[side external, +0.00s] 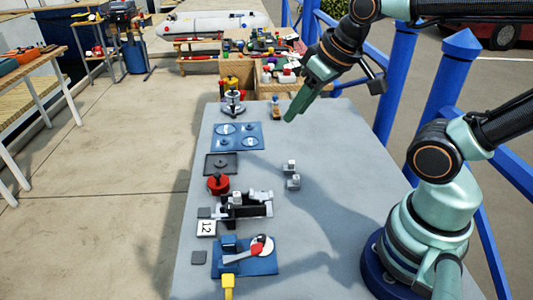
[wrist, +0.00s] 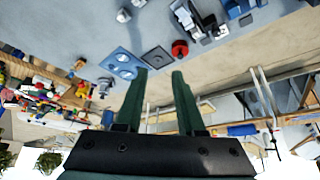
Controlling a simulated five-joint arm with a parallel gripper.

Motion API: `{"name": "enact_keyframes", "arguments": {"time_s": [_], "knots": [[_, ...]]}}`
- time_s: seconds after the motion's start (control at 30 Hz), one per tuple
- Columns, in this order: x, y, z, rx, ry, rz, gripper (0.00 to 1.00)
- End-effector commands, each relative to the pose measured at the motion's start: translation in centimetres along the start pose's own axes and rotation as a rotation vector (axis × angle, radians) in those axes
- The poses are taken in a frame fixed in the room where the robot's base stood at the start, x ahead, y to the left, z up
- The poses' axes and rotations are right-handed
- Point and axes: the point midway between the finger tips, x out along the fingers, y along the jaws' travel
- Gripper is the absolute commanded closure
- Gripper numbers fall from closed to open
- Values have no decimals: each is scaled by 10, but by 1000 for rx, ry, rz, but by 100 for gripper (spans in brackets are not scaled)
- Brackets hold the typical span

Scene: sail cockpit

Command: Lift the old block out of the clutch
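My gripper (side external: 292,116) hangs above the far part of the grey table, well away from the fittings at the near end. In the wrist view its two green fingers (wrist: 159,78) stand apart with nothing between them. A black fitting with silver-grey parts (side external: 245,206) stands at the left edge; it also shows in the wrist view (wrist: 187,14). Nearer is a blue-based fitting with a red-and-grey lever and white disc (side external: 262,248). A blue block (side external: 229,243) is on its base. I cannot tell for sure which fitting is the clutch or which piece is the old block.
Two small grey pieces (side external: 292,175) lie mid-table. A red knob (side external: 218,184), a black tray (side external: 221,164), a blue plate with discs (side external: 237,136) and a silver winch-like piece (side external: 233,103) line the left side. Crowded wooden boxes (side external: 240,85) stand behind. The table's right side is clear.

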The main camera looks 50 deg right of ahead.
Motion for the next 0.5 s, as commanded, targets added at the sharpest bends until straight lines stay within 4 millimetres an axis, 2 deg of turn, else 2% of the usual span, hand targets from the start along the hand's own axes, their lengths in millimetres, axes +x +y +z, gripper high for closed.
{"name": "enact_keyframes", "arguments": {"time_s": [0.03,0.07,0.5], "knots": [[0,0,0,-1,0,0,47],[0,0,0,-1,0,0,43],[4,-6,-6,-55,-37,-10,43]]}}
